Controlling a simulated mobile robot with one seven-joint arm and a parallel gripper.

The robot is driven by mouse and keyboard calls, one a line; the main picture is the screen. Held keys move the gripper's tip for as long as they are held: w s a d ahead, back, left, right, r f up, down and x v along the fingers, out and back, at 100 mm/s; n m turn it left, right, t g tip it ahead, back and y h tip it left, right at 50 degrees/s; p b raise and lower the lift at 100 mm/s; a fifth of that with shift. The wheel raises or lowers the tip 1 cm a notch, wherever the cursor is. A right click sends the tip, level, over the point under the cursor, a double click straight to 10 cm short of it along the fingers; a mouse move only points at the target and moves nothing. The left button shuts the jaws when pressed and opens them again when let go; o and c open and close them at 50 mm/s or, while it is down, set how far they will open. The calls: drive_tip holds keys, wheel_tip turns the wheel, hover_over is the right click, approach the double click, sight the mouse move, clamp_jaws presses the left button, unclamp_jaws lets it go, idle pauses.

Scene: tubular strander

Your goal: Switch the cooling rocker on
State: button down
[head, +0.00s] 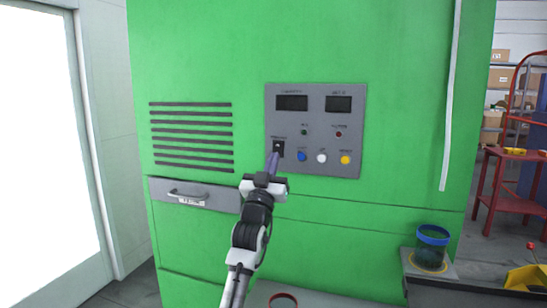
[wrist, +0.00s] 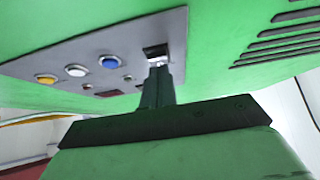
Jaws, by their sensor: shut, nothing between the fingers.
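The black rocker switch (head: 278,148) sits at the lower left of the grey control panel (head: 315,165) on the green cabinet. A small label above it is too blurred to read. My gripper (head: 273,163) is shut and empty, with its fingertips at the rocker's lower part. In the wrist view, the fingertips (wrist: 160,72) reach the lower edge of the rocker (wrist: 156,52) and cover part of it. I cannot tell whether they touch it, nor which way the rocker is tipped.
Blue (head: 301,156), white (head: 321,158) and yellow (head: 345,160) buttons lie right of the rocker. Two dark displays are above. A drawer with a handle (head: 187,194) is at left below the vents. A blue-rimmed container (head: 431,250) stands at lower right.

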drive_tip(key=shift+w+d, duration=0.1)
drive_tip(key=shift+w, duration=0.2)
drive_tip(key=shift+f+b, duration=0.2)
drive_tip(key=shift+b, duration=0.1)
drive_tip(key=shift+w+d, duration=0.15)
drive_tip(key=shift+w, duration=0.15)
drive_tip(key=shift+b, duration=0.3)
